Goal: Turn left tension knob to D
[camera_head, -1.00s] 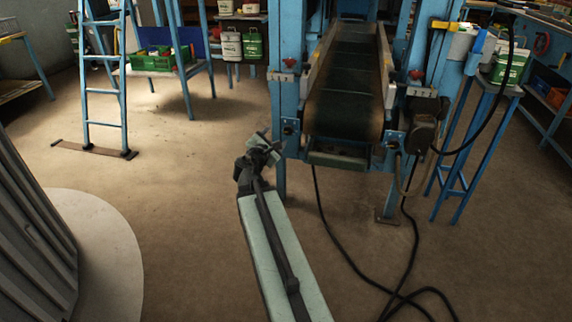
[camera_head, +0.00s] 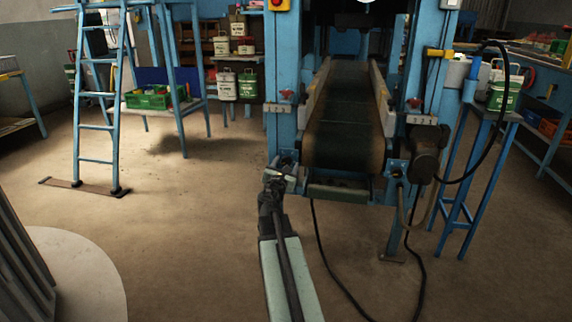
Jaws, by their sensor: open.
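The conveyor (camera_head: 343,130) has a red knob (camera_head: 287,95) on its left side, above a pale marked plate (camera_head: 279,108). A matching red knob (camera_head: 414,102) is on the right, above another marked plate (camera_head: 421,119). The marks are too small to read as letters. I cannot tell for certain which fitting is the left tension knob. My gripper (camera_head: 281,172) is open, below the left red knob and in front of the lower left end of the conveyor frame. It covers the dark fitting there. I cannot tell whether it touches the frame.
A motor (camera_head: 426,150) with a black cable sits right of the conveyor. A blue stand (camera_head: 470,170) stands farther right. Cables lie on the floor below. A blue ladder (camera_head: 97,130) and a green crate (camera_head: 148,98) are at left. The floor left of my arm is clear.

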